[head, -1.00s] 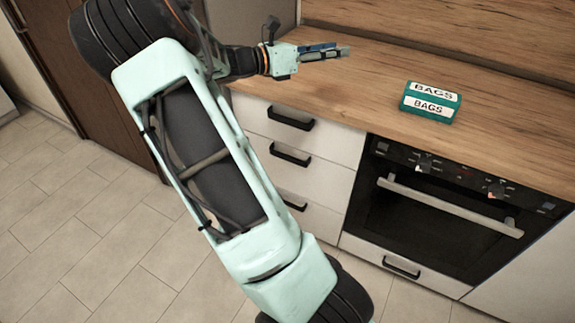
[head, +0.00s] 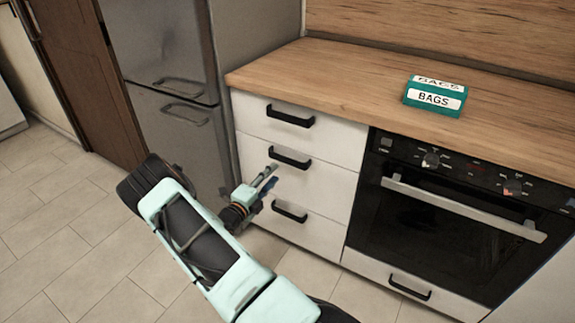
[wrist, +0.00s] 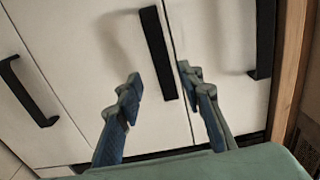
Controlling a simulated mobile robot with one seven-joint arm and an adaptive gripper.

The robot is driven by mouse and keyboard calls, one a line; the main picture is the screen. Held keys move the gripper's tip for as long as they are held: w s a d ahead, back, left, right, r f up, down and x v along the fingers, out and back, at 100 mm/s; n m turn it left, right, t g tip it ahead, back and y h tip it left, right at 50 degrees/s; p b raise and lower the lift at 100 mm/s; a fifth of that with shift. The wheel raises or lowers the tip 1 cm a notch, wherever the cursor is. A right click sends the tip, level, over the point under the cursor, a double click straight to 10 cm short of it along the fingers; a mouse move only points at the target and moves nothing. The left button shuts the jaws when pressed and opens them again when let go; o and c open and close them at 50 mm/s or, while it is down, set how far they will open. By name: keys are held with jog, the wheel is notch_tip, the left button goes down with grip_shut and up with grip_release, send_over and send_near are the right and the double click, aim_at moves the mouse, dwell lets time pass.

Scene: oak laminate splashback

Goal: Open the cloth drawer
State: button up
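A stack of three white drawers with black bar handles stands left of the oven. The top drawer (head: 257,117), middle drawer (head: 323,180) and bottom drawer (head: 313,232) all look closed. No label shows which is the cloth drawer. My gripper (head: 269,178) is in front of the middle drawer, just below its handle (head: 290,158). In the wrist view, my gripper (wrist: 160,79) is open, with its two fingers apart. The middle handle (wrist: 155,45) lies ahead, lined up with the gap between them. I cannot tell whether the fingers touch anything.
The bottom handle (wrist: 28,92) and top handle (wrist: 265,38) flank the middle one in the wrist view. A grey fridge (head: 165,50) stands at left, an oven (head: 450,215) at right. A green BAGS box (head: 435,112) sits on the wooden countertop (head: 330,75). Tiled floor is clear at left.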

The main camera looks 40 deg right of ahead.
aim_at(286, 161)
jog(key=b+x, duration=0.1)
jog(key=x, duration=0.8)
jog(key=shift+d+r+b, duration=0.1)
jog(key=shift+d+b, duration=0.2)
jog(key=shift+b, duration=0.05)
grip_shut()
